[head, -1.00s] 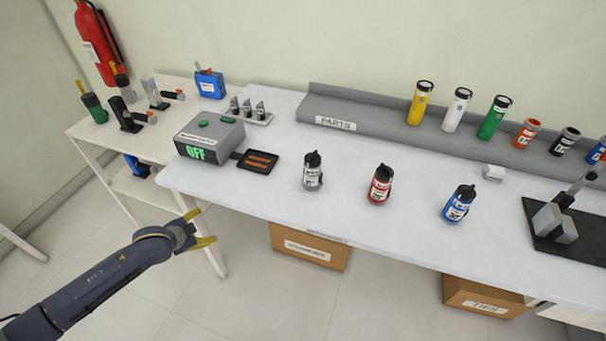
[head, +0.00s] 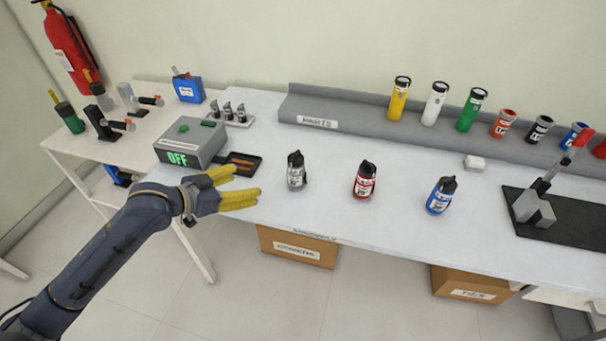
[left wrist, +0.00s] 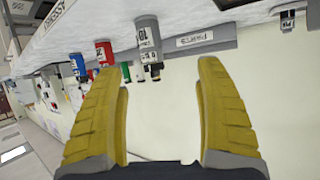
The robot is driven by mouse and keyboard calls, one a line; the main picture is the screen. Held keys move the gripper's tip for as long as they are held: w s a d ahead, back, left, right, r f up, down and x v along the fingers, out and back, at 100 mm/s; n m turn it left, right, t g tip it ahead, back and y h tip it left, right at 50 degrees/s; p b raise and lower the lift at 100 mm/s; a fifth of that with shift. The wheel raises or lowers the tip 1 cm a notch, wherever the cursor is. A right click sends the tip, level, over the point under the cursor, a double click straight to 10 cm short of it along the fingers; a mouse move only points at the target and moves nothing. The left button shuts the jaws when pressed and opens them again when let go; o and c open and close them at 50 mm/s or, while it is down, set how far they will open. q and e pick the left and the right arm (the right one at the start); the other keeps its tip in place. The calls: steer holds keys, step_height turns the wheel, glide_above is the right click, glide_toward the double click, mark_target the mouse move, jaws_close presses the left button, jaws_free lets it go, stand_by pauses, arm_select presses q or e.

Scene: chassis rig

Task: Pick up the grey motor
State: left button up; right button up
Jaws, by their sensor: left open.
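The grey motor (head: 296,171) stands upright on the white table, left of the red motor (head: 364,179) and the blue motor (head: 440,195). My left gripper (head: 248,186) is open and empty, to the left of the grey motor and apart from it, by the table's front edge. In the left wrist view the open fingers (left wrist: 162,110) frame the scene upside down. The grey motor (left wrist: 148,40) shows beyond and between them, with the red motor (left wrist: 104,52) to its left. My right gripper is not in view.
A grey box reading OFF (head: 190,143) and a black tray (head: 258,160) are near my left gripper. A grey parts rack (head: 350,122) holds several coloured cylinders at the back. A black press (head: 560,215) stands at right. The table front around the motors is clear.

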mark_target(289, 169)
arm_select(q)
steer(key=shift+h, duration=0.5)
steer(key=w+d, duration=0.2)
steer(key=d, duration=0.1)
steer(key=w+d+f, duration=0.1)
steer(key=w+d, duration=0.1)
steer(key=d, duration=0.1)
steer(key=w+d, duration=0.2)
steer(key=d, duration=0.1)
steer(key=shift+d+f, duration=0.3)
steer(key=shift+x, duration=3.35)
steer(key=shift+f, duration=0.1)
jaws_close()
